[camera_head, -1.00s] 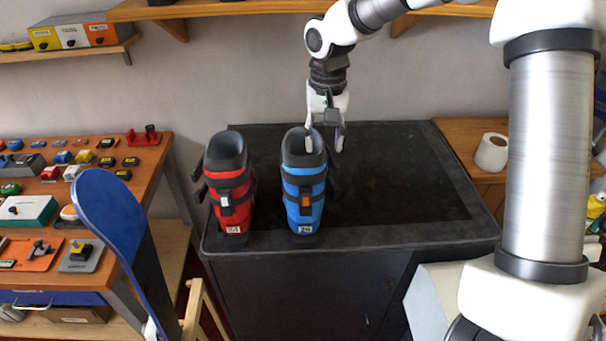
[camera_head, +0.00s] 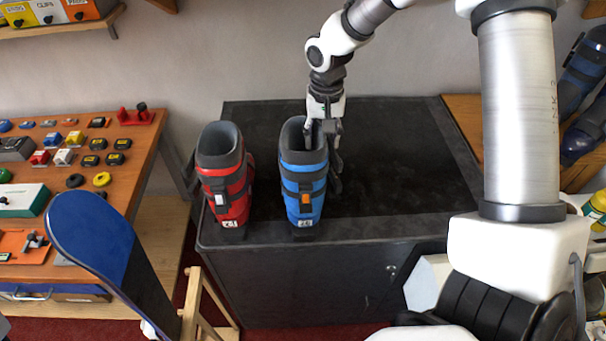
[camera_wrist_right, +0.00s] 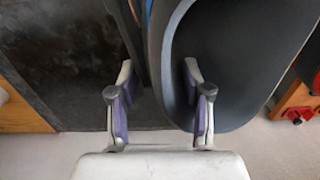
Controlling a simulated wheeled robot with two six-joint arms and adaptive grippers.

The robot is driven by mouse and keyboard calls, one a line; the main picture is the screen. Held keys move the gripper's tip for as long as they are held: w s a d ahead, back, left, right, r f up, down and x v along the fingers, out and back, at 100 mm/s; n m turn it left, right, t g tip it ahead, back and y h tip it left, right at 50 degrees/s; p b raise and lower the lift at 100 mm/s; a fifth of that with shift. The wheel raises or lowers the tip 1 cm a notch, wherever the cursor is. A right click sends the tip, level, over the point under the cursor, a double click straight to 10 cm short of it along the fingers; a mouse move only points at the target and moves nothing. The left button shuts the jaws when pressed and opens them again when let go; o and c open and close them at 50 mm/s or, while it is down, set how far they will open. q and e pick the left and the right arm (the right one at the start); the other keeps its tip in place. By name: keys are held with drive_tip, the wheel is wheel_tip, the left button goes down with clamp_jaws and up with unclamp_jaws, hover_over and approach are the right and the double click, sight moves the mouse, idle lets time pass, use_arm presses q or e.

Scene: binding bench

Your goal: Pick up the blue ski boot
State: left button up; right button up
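The blue ski boot (camera_head: 300,170) stands upright near the front edge of the dark bench, its dark cuff open at the top. My right gripper (camera_head: 322,135) comes down from above at the right side of this cuff. In the right wrist view, the fingers (camera_wrist_right: 158,78) are apart, with the cuff wall between them. One finger is over the boot's dark opening (camera_wrist_right: 240,50) and the other is outside it. I cannot tell whether either finger touches the wall. My left gripper is not in view.
A red ski boot (camera_head: 226,180) stands just left of the blue one. The dark bench (camera_head: 400,170) is clear to the right. A blue snowboard or ski (camera_head: 95,240) rises at front left, before a wooden table (camera_head: 150,160) with small parts. Dark blue gear (camera_head: 585,75) is at far right.

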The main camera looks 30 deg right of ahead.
drive_tip(key=shift+s+a+r, duration=0.25)
clamp_jaws()
drive_tip(key=shift+w+d, duration=0.1)
